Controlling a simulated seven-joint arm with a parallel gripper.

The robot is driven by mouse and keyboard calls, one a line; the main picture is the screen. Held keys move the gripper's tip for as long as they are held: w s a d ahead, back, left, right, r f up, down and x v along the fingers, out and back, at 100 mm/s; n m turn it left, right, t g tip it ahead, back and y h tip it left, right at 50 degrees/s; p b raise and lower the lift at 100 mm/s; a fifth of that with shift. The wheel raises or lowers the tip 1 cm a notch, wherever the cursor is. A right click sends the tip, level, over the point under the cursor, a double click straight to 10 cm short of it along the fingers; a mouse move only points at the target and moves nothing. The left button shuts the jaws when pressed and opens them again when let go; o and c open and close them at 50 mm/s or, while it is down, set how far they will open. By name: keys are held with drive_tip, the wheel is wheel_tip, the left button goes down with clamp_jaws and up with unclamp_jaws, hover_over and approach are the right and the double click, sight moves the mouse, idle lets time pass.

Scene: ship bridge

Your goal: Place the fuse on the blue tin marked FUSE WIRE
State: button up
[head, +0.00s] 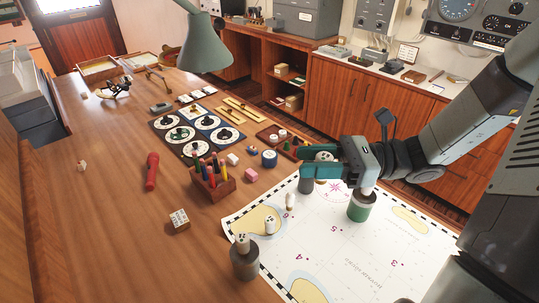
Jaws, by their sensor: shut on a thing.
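My gripper (318,159) reaches in from the right, above the far edge of the chart. Its teal fingers are shut on a small whitish piece with dark marks (323,156), which looks like the fuse; the fingers hide part of it. A dark grey-blue tin (306,186) stands just below the fingertips, partly covered by them. A small round dark blue tin (269,159) sits on the desk left of the gripper. I cannot read a FUSE WIRE label on either. A green tin (358,212) stands on the chart with a pale piece (367,191) on it.
A grey tin (244,265) with a pale piece on top stands at the chart's near left edge. Small pale pieces (270,225) stand on the chart (340,255). A pen holder (213,183), red torch (152,171) and dial board (190,135) lie left.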

drive_tip(key=s+d+f+n+g+h, duration=0.5)
drive_tip(key=d+f+n+g+h, duration=0.5)
drive_tip(key=f+n+g+h, duration=0.45)
drive_tip(key=w+d+r+n+t+h, duration=0.2)
drive_tip(key=w+d+n+t+h, duration=0.3)
drive_tip(key=w+n+h, duration=0.4)
drive_tip(key=w+d+r+n+t+h, duration=0.2)
drive_tip(key=w+d+n+t+h, duration=0.25)
drive_tip(key=w+n+h, duration=0.5)
drive_tip(key=w+a+r+n+t+h, duration=0.1)
drive_tip(key=w+r+n+t+h, duration=0.2)
drive_tip(key=w+t, duration=0.45)
wheel_tip(320, 180, up, 12)
drive_tip(key=n+t+y, duration=1.5)
drive_tip(key=t, duration=0.1)
hover_over(271, 151)
wheel_tip(271, 151, down, 28)
drive_tip(key=shift+f, duration=0.1)
